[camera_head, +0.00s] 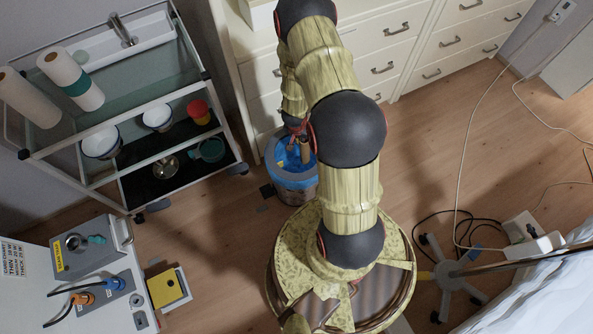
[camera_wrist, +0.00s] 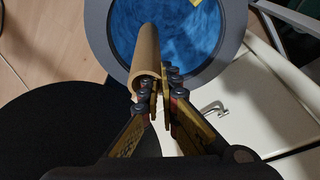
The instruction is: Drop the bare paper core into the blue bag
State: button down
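The bare paper core (camera_wrist: 147,50) is a brown hollow tube. In the wrist view its near open end is at my gripper (camera_wrist: 160,88), and its length points into the blue bag (camera_wrist: 195,38). My fingers are close together at the right side of that open end and look pinched on the tube's wall. The blue bag lines a round grey-rimmed bin; it also shows in the head view (camera_head: 284,158), below my gripper (camera_head: 300,133). There the core (camera_head: 305,152) stands over the bag's opening, partly hidden by my arm. Whether it touches the bag's bottom cannot be told.
A wheeled trolley (camera_head: 182,178) with paper rolls (camera_head: 70,78) and bowls stands left of the bin. White drawers (camera_head: 390,50) stand behind it. A grey machine (camera_head: 85,250) is at lower left. Cables and a wheeled stand (camera_head: 447,270) lie at right, with clear floor between.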

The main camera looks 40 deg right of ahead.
jog(key=c, duration=2)
grip_release()
jog(key=shift+o, duration=0.2)
jog(key=shift+r, duration=0.1)
jog(key=v, duration=1.1)
jog(key=shift+r, duration=0.4)
jog(key=shift+s+a, duration=0.1)
